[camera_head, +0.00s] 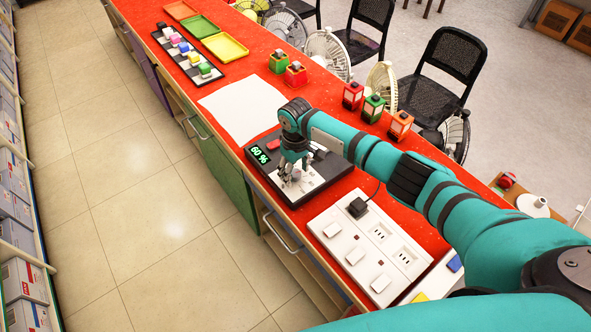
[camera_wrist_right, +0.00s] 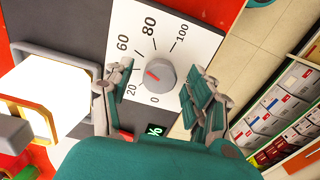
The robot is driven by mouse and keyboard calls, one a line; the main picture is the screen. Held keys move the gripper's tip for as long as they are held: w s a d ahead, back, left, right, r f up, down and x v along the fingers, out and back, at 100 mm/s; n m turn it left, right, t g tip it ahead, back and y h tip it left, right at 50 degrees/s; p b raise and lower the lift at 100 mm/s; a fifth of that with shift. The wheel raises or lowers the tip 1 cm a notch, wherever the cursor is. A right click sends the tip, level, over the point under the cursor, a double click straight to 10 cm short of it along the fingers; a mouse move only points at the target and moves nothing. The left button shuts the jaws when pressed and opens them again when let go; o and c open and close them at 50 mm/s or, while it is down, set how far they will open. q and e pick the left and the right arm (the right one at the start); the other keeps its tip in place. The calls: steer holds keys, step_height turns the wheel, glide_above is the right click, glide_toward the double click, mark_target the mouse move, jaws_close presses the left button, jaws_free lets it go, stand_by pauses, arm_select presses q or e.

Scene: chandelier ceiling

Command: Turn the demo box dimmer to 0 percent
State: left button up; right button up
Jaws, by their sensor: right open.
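The demo box (camera_head: 318,178) is a dark box on the red counter, with a green display (camera_head: 260,155) that reads 60 %. In the right wrist view, its white dial plate (camera_wrist_right: 195,30) carries a grey round dimmer knob (camera_wrist_right: 160,75) with a red mark on its left side. Marks 0, 20, 60, 80 and 100 show around it; a finger covers part of the scale on the left. My right gripper (camera_head: 293,172) is open over the dial. In the wrist view its fingers (camera_wrist_right: 163,88) stand apart, one on each side of the knob; contact cannot be told. My left gripper is not in view.
A white socket and switch panel (camera_head: 340,212) with a black plug (camera_head: 357,207) lies nearer on the counter. A white sheet (camera_head: 240,108) lies beyond the box. Small lantern-like boxes (camera_head: 375,105) stand behind my arm. Fans and black chairs (camera_head: 445,75) line the far side.

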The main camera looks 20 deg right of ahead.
steer(key=c, duration=1.1)
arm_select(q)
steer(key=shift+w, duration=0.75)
arm_select(e)
steer(key=shift+c, duration=0.2)
